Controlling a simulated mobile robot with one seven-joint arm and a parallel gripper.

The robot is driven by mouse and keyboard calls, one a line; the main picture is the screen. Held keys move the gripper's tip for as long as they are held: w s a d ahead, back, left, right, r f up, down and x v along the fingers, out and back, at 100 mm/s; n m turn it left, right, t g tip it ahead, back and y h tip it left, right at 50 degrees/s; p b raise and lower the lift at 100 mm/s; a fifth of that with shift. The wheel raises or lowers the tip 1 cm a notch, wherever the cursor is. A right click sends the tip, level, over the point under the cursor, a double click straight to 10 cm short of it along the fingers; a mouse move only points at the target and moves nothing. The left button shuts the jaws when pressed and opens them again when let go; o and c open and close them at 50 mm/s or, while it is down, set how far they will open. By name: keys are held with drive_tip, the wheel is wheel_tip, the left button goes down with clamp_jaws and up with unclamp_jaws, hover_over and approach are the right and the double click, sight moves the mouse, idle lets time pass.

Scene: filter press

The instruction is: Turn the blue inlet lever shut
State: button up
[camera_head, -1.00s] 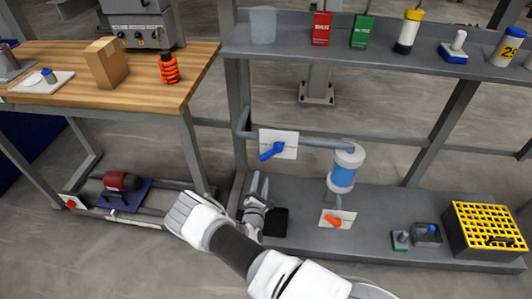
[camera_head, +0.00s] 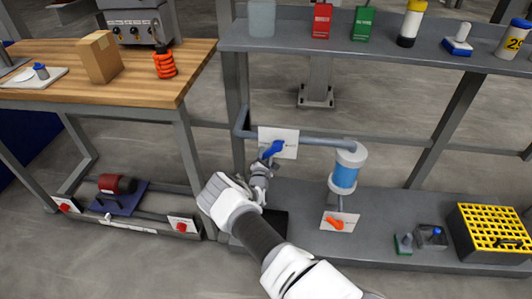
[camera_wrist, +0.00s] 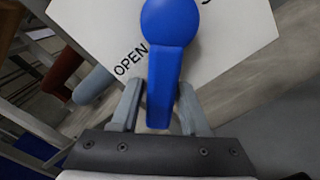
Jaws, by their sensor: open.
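The blue inlet lever (camera_head: 273,149) sits on a white plate (camera_head: 290,142) on the grey pipe, its handle pointing down and left. In the wrist view the lever (camera_wrist: 164,85) runs from its round hub at the top down between my fingers. The word OPEN is printed on the plate (camera_wrist: 100,32) left of the handle; another mark at the top is cut off. My gripper (camera_wrist: 158,108) is open, with one finger on each side of the handle's end. Gaps seem to show on both sides; contact is unclear. In the head view my gripper (camera_head: 263,166) is just below the lever.
A clear-and-blue filter housing (camera_head: 345,173) hangs right of the lever, with an orange lever (camera_head: 335,223) below it. The shelf (camera_head: 400,52) with bottles and boxes is above. A yellow-topped crate (camera_head: 492,228) stands at lower right. A wooden workbench (camera_head: 130,85) is at left.

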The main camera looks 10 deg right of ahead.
drive_tip(key=shift+c, duration=0.2)
clamp_jaws()
idle(1.2)
